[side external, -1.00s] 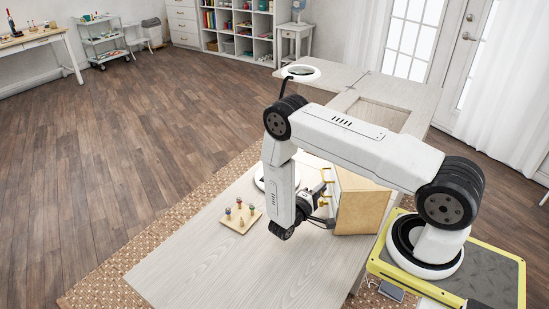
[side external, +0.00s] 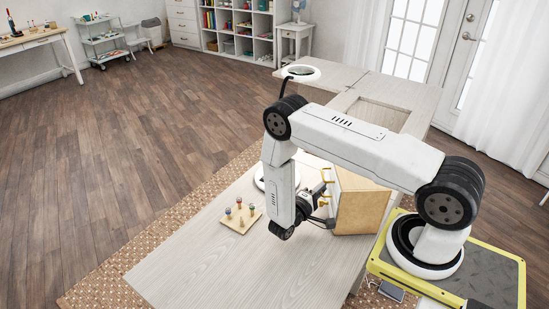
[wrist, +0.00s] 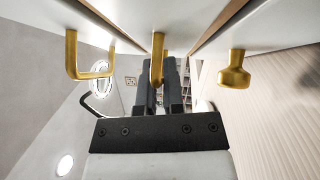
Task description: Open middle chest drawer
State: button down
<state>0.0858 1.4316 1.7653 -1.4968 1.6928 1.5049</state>
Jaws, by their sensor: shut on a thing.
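The small wooden chest (side external: 361,208) stands on the table, with its white drawer fronts turned toward my gripper. In the side view my gripper (side external: 326,203) is at the chest's front, partly hidden by my arm. Whether the middle drawer stands out from the others I cannot tell.
A small wooden board (side external: 239,223) with several spools on pegs lies on the table (side external: 215,270), left of my arm. The table's front left is clear.

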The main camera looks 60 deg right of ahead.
dwell(0.3)
jog(key=w+a, duration=0.3)
jog(key=w, duration=0.2)
jog(key=w+a, duration=0.2)
jog(key=shift+w+a, duration=0.3)
jog(key=shift+w, duration=0.1)
jog(key=c, duration=0.7)
grip_release()
jog(key=shift+c, duration=0.2)
jog(key=shift+a, duration=0.15)
jog(key=shift+w+a+f, duration=0.15)
jog(key=shift+w+a, duration=0.05)
jog(key=shift+a, duration=1.05)
jog(key=shift+w+a+f, duration=0.15)
jog(key=shift+a+f, duration=0.05)
jog(key=shift+a, duration=1)
jog(key=shift+w+a+f, duration=0.15)
jog(key=shift+w+a, duration=0.05)
jog(key=shift+a, duration=1.05)
jog(key=shift+r, duration=0.1)
